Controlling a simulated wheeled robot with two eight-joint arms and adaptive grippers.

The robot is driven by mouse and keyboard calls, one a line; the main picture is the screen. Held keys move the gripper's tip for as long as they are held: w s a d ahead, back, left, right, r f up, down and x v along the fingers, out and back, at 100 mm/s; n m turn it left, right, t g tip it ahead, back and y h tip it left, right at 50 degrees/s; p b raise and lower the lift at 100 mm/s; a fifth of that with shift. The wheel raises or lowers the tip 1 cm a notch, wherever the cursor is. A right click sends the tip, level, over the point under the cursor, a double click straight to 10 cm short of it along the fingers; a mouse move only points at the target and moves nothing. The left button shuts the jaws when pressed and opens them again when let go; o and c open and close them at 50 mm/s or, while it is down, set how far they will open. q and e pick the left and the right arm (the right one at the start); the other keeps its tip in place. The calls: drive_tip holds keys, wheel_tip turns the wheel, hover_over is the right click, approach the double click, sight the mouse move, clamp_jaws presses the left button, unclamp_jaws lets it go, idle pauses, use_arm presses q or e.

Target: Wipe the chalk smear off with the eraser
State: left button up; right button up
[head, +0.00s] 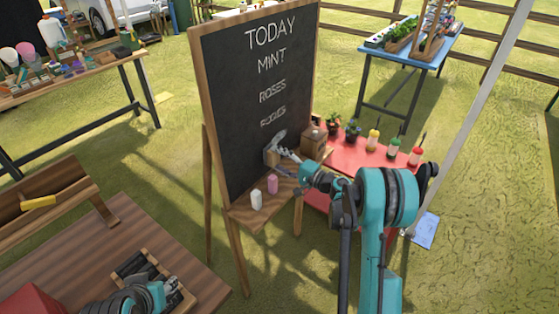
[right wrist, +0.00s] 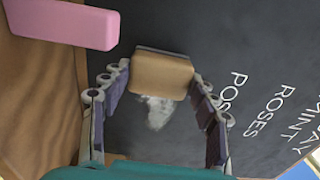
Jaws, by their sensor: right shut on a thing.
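The chalkboard (head: 235,120) stands upright in a wooden frame, with white lettering down it. My right gripper (head: 279,150) is at the board's lower right, above its ledge. It is shut on the tan eraser (right wrist: 161,74), which also shows in the head view (head: 271,157). The eraser is close to the board; I cannot tell whether it touches. The white chalk smear (right wrist: 158,113) shows beside the eraser in the right wrist view, partly covered by it. My left gripper (head: 152,293) is low at the left over the brown table; its fingers are unclear.
A red table (head: 345,155) with pots and bottles is behind at the right. A brown table (head: 90,240) is at the left.

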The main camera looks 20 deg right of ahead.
drive_tip(key=shift+w+a, duration=0.3)
drive_tip(key=shift+w, duration=0.15)
drive_tip(key=shift+d, duration=0.1)
